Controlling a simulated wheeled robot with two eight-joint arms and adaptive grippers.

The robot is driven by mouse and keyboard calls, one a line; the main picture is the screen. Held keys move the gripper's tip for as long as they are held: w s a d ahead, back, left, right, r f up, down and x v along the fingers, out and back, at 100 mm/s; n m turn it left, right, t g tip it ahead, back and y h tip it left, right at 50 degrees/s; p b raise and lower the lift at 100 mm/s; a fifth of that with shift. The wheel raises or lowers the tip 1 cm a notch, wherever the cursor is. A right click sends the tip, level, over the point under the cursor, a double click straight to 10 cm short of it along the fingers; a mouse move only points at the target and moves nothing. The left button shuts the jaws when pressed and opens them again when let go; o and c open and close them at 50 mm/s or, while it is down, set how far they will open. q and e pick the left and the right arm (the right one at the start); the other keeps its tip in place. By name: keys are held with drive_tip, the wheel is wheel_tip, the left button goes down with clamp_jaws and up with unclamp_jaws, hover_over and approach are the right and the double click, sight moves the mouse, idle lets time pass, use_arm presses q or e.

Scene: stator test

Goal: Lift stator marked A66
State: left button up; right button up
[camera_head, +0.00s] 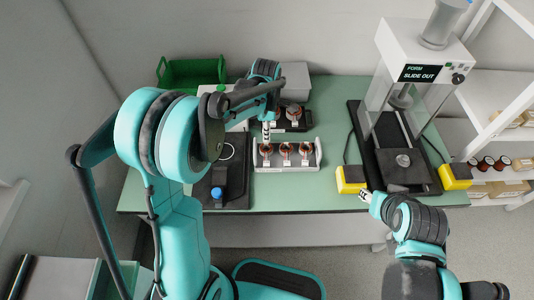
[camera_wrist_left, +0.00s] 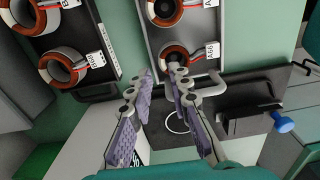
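The stator tagged A66 (camera_wrist_left: 175,64) sits in a grey tray (camera_wrist_left: 228,18), a copper ring with a dark centre, its white tag (camera_wrist_left: 212,51) beside it. In the head view this tray (camera_head: 258,164) stands mid-table with three stators in a row; the left one (camera_head: 266,150) is partly behind my gripper. My left gripper (camera_wrist_left: 162,76) is open and empty, fingertips just short of the A66 stator; it also shows above the tray's left end in the head view (camera_head: 266,136). My right gripper (camera_head: 364,195) is by the table's front edge; its fingers are too small to read.
A second tray (camera_head: 303,124) with stators lies behind. A press marked SLIDE OUT (camera_head: 424,73) and yellow blocks (camera_head: 350,180) stand right. A green bin (camera_head: 182,72) is back left. A dark fixture with a blue knob (camera_head: 217,193) lies left of the front tray.

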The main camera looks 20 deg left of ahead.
sight(266, 155)
use_arm(q)
wheel_tip(266, 155, down, 4)
drive_tip(key=shift+f+b, duration=0.15)
drive_tip(key=shift+b, duration=0.7)
drive_tip(key=shift+s, duration=0.1)
drive_tip(key=shift+c, duration=0.6)
clamp_jaws()
drive_tip(key=shift+r, duration=0.2)
